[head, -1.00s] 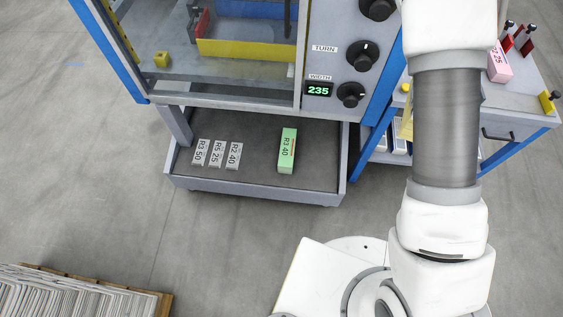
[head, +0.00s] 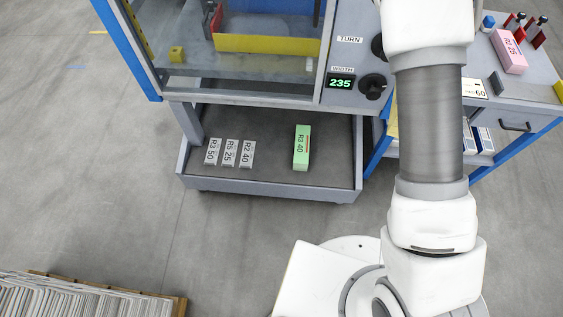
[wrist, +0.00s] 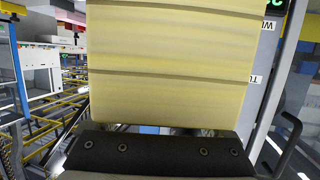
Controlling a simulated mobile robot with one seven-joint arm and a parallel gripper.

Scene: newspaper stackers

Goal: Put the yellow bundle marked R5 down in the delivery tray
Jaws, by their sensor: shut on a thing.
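A yellow bundle (wrist: 165,60) fills the upper middle of the wrist view. No R5 mark shows on the side facing the camera. My gripper (wrist: 160,148), seen as a dark bolted jaw along the bottom, is shut on the bundle. In the head view the gripper and bundle are not visible; only my arm shows at right. The grey delivery tray (head: 270,189) sits low under the machine. A green bundle marked R3 40 (head: 301,147) lies in its middle right. Grey tags R3 50 (head: 212,151), R5 25 (head: 230,152) and R2 40 (head: 247,153) lie at its left.
The machine (head: 240,86) with a width display reading 235 overhangs the tray's back. A side table (head: 515,85) with a pink bundle (head: 508,51) stands at right. A stack of newspapers (head: 80,298) on a pallet lies at lower left. Open floor lies between.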

